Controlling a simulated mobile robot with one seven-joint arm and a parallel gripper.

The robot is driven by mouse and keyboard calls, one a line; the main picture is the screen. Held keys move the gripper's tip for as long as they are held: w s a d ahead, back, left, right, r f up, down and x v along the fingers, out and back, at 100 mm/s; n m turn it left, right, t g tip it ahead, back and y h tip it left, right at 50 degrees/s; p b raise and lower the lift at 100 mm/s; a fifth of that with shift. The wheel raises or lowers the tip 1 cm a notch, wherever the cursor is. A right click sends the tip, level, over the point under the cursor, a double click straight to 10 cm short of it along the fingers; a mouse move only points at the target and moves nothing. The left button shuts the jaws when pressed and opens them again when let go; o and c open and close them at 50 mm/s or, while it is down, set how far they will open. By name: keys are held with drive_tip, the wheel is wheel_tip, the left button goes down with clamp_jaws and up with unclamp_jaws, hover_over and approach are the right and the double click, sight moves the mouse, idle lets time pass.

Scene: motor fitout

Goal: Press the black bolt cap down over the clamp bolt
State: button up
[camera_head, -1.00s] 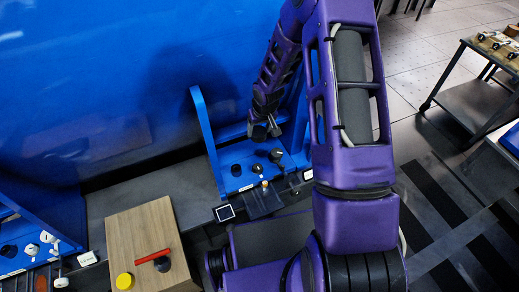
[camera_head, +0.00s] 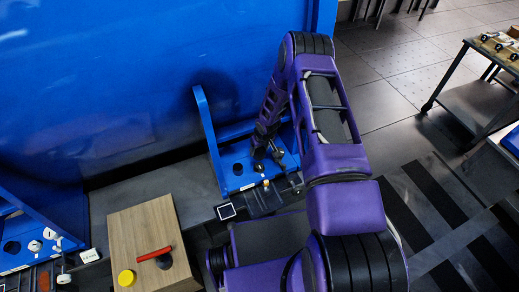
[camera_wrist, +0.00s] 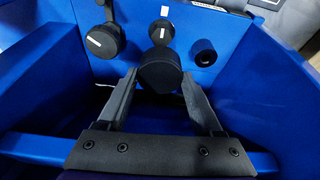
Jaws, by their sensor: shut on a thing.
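My gripper (camera_wrist: 160,78) is shut on a round black cap (camera_wrist: 160,66), which sits between its fingertips in the wrist view. In the head view my gripper (camera_head: 267,153) reaches down into the blue fixture (camera_head: 206,130), close above its base among small dark parts. I cannot tell whether the cap touches anything beneath it. The clamp bolt cannot be made out and may be hidden under the cap or gripper.
Blue side walls flank the gripper. A wooden board (camera_head: 140,222) with a red-handled tool (camera_head: 154,254) and yellow cap (camera_head: 126,277) stands lower left.

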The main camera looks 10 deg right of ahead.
sight(259, 165)
drive_tip(key=shift+f+b, duration=0.15)
drive_tip(key=shift+b, duration=0.15)
wheel_tip(259, 165, down, 3)
drive_tip(key=b, duration=0.3)
drive_tip(key=shift+f, duration=1.3)
drive_tip(key=shift+f, duration=1.7)
drive_tip(key=shift+f, duration=0.25)
drive_tip(key=o, duration=1.4)
drive_tip(key=shift+c, duration=0.2)
drive_tip(key=p+v, duration=0.3)
drive_tip(key=v, duration=1.4)
drive_tip(key=shift+s+r+p, duration=0.15)
drive_tip(key=shift+s+p, duration=0.15)
drive_tip(key=shift+p, duration=0.1)
